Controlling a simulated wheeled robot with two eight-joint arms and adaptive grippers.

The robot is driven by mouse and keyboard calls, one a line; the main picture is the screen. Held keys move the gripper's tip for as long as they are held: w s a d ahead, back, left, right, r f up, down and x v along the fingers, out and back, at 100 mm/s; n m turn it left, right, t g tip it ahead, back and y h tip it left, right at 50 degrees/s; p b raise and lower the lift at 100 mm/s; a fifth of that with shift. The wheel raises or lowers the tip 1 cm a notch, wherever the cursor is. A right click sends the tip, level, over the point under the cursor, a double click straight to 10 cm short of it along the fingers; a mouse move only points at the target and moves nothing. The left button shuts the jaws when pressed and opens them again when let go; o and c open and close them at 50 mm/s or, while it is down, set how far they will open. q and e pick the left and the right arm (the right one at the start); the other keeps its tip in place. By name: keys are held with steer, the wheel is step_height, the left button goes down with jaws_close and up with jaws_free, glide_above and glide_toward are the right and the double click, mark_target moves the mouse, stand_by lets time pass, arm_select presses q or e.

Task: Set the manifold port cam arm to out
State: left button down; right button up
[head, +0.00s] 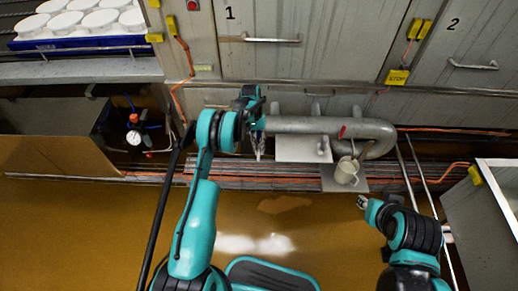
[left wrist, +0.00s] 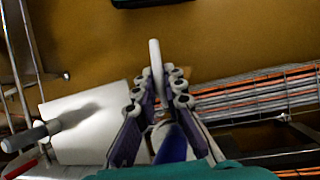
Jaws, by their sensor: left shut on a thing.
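The manifold, a grey pipe (head: 300,124) with a U-bend at its right end, runs below the doors. My left gripper (head: 257,148) is at its left end, pointing down. In the left wrist view the fingers of my left gripper (left wrist: 160,88) are closed on a slim pale lever (left wrist: 154,58), which looks like the port cam arm. The lever stands out beyond the fingertips. A blue part (left wrist: 172,142) shows between the fingers. The port itself is mostly hidden by the gripper. My right gripper (head: 363,202) is low at the right, away from the manifold; its fingers are too small to read.
A pale plate (head: 303,149) is under the pipe. A white jug (head: 346,170) stands on a small shelf beside a red handle (head: 342,131). A gauge (head: 134,138) is at the left. White moulds (head: 84,20) fill a tray above. The brown floor is open in front.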

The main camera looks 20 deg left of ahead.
arm_select(q)
steer(key=shift+s+d+f, duration=0.1)
steer(key=shift+s+d, duration=0.05)
steer(key=shift+s, duration=0.05)
steer(key=c, duration=1.6)
jaws_free()
steer(key=v, duration=1.2)
steer(key=shift+w, duration=0.1)
